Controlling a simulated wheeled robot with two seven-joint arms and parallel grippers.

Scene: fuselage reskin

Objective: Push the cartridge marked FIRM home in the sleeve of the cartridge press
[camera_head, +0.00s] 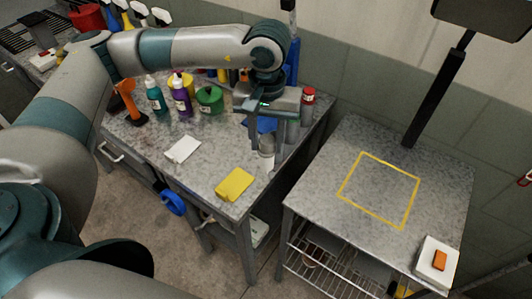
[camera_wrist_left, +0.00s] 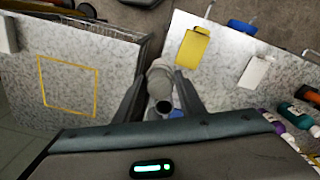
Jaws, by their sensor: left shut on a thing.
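My left gripper (camera_head: 268,147) points down over the right part of the left table. It is shut on a pale grey cylindrical thing (camera_head: 266,144), which stands upright between its fingers. In the left wrist view the left gripper (camera_wrist_left: 161,78) has its two dark fingers on either side of this grey cylinder (camera_wrist_left: 160,82), whose near end shows a dark round opening. I see no FIRM mark and cannot tell whether it is the cartridge. The press and its sleeve cannot be made out. My right gripper is not in view.
A red-capped can (camera_head: 307,106) stands close right of the gripper. A blue thing (camera_head: 262,125) lies behind it. A gap separates the right table (camera_head: 330,180).

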